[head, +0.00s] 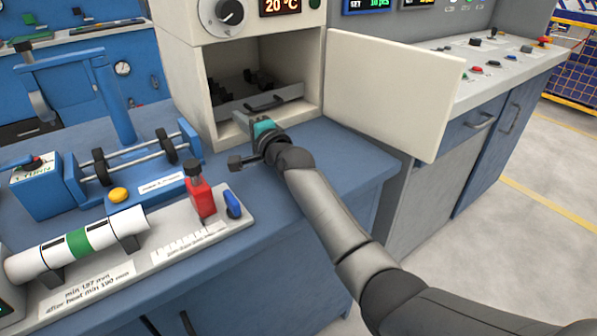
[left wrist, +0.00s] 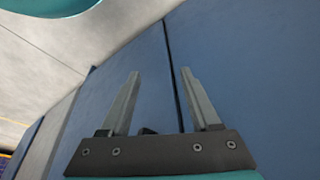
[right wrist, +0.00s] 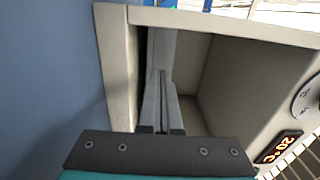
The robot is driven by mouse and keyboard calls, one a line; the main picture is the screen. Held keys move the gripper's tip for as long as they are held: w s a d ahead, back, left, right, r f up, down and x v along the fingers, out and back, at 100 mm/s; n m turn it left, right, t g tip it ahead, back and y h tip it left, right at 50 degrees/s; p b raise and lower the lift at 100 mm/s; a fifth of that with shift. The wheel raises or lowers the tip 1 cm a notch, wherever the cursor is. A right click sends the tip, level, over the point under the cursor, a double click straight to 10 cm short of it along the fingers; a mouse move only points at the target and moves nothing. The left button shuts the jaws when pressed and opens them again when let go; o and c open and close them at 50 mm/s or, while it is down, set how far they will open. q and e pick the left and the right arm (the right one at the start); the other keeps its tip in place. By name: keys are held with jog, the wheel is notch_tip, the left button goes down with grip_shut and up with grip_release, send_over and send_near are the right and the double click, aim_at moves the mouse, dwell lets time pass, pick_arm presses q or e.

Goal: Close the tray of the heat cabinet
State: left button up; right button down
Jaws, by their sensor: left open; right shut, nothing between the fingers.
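The heat cabinet (head: 262,55) stands on the blue bench in the head view, with its cream door (head: 395,90) swung wide open to the right. The grey tray (head: 292,95) sits inside the opening, its dark handle (head: 265,103) facing out and dark parts behind its front wall. My right gripper (head: 242,120) is at the cabinet's mouth, just below the tray front. In the right wrist view its fingers (right wrist: 161,78) are shut and empty, pointing into the cabinet; contact with the tray is unclear. My left gripper (left wrist: 160,80) is open and empty, facing blue panels, outside the head view.
A blue fixture with rollers (head: 135,165) and a gauge stand with a white-and-green pipe (head: 80,242) occupy the bench to the left. A red clamp (head: 200,192) stands near my right gripper. A control counter (head: 490,65) lies behind the door.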

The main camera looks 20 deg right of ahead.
jog(key=b+x, duration=0.1)
jog(key=x, duration=0.1)
jog(key=shift+w+a+b, duration=0.1)
jog(key=shift+w+b, duration=0.15)
jog(key=shift+b, duration=0.15)
jog(key=shift+w+r, duration=0.15)
jog(key=shift+r, duration=0.05)
pick_arm(q)
jog(key=shift+t, duration=0.5)
notch_tip(320, 180, up, 6)
jog(key=shift+f, duration=0.15)
pick_arm(e)
jog(key=shift+r, duration=0.1)
jog(key=shift+r, duration=0.1)
